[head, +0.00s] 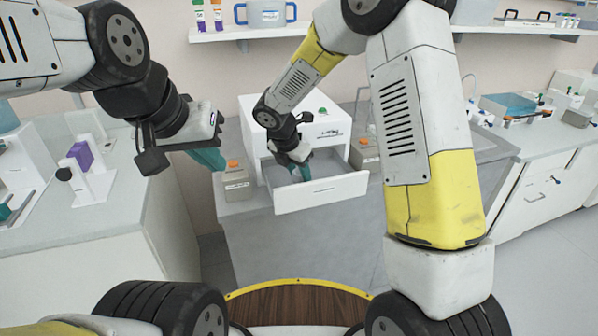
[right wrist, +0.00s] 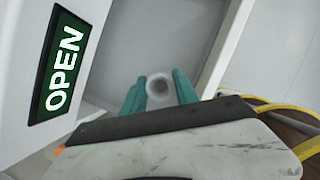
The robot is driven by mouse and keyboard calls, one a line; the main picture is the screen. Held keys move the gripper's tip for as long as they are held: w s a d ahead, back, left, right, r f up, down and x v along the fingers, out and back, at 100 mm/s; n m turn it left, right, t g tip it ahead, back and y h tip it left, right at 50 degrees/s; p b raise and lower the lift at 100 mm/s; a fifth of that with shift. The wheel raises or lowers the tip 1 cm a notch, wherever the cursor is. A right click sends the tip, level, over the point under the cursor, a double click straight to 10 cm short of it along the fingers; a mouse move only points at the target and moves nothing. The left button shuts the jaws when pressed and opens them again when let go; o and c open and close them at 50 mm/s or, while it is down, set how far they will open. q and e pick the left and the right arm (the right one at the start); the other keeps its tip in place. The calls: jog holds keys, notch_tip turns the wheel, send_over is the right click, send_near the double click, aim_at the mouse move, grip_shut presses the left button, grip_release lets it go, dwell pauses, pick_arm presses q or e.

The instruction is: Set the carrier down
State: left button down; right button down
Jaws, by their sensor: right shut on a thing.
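The carrier (right wrist: 159,87) shows in the right wrist view as a pale round end with a dark centre, between the two teal fingers of my right gripper (right wrist: 160,92). The gripper is shut on it, over the grey floor of an open white drawer (head: 325,193). In the head view my right gripper (head: 301,172) reaches down into this drawer, and the carrier cannot be made out there. Whether the carrier touches the drawer floor is unclear. My left gripper (head: 207,155), with teal fingers, hangs left of the drawer, seen side-on, and its opening is hidden.
The drawer belongs to a white machine (head: 330,120) on a grey bench. A lit OPEN sign (right wrist: 64,65) is on its front. A grey box with an orange cap (head: 236,181) stands left of the drawer. A shelf (head: 245,33) runs above.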

aim_at(299, 182)
jog(key=shift+f, duration=1.85)
jog(key=shift+f, duration=0.2)
jog(key=c, duration=1.2)
grip_release()
jog(key=shift+c, duration=0.2)
